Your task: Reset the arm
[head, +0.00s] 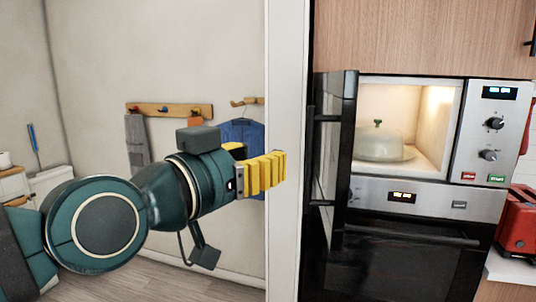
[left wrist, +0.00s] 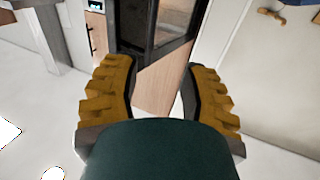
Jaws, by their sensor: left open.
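My left arm comes in from the left in the head view, its dark green links stretched toward the middle. My left gripper (head: 264,174) has yellow fingers and points right, in front of the white wall edge. In the left wrist view the two yellow fingers (left wrist: 161,95) are spread apart with nothing between them. My right gripper is not in view.
The microwave (head: 440,120) stands open and lit, with a glass dome (head: 380,143) inside. Its dark door (head: 330,150) swings out to the left. An oven (head: 415,262) is below. A red toaster (head: 519,222) sits at right. Wall hooks (head: 168,110) hang behind my arm.

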